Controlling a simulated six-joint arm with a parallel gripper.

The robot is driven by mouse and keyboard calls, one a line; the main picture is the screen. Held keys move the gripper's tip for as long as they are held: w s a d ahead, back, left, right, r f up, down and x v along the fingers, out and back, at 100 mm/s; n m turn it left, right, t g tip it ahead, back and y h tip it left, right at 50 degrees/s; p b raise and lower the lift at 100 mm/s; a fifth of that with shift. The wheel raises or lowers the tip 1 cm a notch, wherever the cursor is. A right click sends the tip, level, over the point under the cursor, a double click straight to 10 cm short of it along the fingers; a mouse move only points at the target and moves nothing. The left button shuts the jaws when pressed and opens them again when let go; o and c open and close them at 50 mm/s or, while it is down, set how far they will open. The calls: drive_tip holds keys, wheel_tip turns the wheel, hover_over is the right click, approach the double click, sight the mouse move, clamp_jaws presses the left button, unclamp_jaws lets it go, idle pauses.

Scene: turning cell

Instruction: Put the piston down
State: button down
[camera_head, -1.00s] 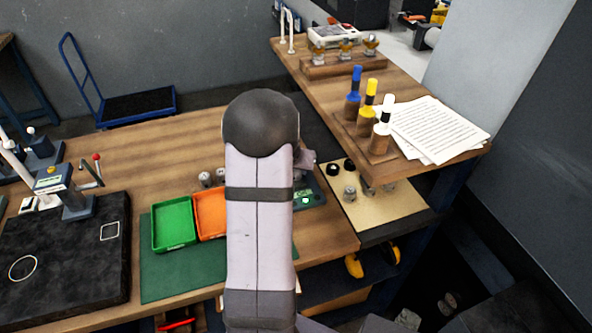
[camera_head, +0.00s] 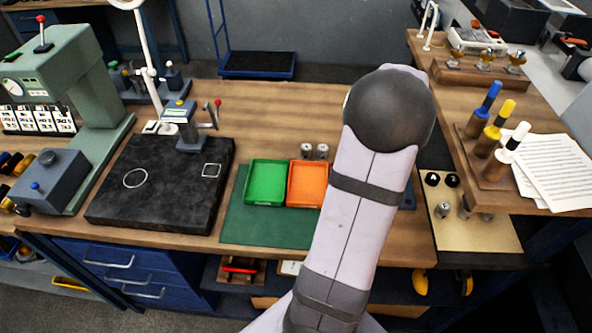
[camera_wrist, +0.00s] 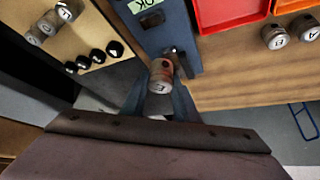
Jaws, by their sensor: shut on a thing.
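In the wrist view, my gripper (camera_wrist: 160,103) is shut on a metal piston (camera_wrist: 162,70) with a reddish-brown side. The piston is at the blue-grey device (camera_wrist: 163,30) with a green display reading "OK" (camera_wrist: 143,4); I cannot tell whether it rests on it. In the head view my arm hides my gripper and the held piston. Two other pistons (camera_head: 306,151) (camera_head: 322,151) stand behind the trays; they show lettered tops in the wrist view (camera_wrist: 275,37) (camera_wrist: 305,27). More pistons (camera_head: 442,210) stand on the tan board (camera_head: 485,237).
A green tray (camera_head: 266,203) and an orange tray (camera_head: 305,203) sit on a green mat (camera_head: 240,230). Left is a dark plate (camera_head: 165,195) with white outlines, then a green press (camera_head: 85,130). Coloured-top tools (camera_head: 490,140) and papers (camera_head: 560,165) occupy the right bench.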

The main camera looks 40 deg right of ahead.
drive_tip(key=w+a+n+t+b, duration=0.1)
drive_tip(key=w+a+n+b, duration=0.3)
drive_tip(key=w, duration=0.7)
wheel_tip(320, 180, up, 2)
drive_tip(key=n+t+y+b, duration=0.2)
drive_tip(key=n+t+b, duration=0.1)
drive_tip(key=n+b, duration=0.15)
hover_over(267, 176)
drive_tip(key=w, duration=0.1)
drive_tip(key=shift+y, duration=0.4)
drive_tip(key=shift+s+a+f, duration=0.25)
drive_tip(key=shift+s+f, duration=0.25)
drive_tip(key=shift+f, duration=0.95)
drive_tip(key=shift+s+a+f, duration=0.3)
drive_tip(key=shift+s+f, duration=0.25)
drive_tip(key=shift+f, duration=0.95)
drive_tip(key=shift+s+a+f, duration=0.25)
drive_tip(key=shift+s+f, duration=0.25)
drive_tip(key=shift+f, duration=2.8)
drive_tip(key=shift+f+b, duration=0.1)
drive_tip(key=shift+b, duration=0.2)
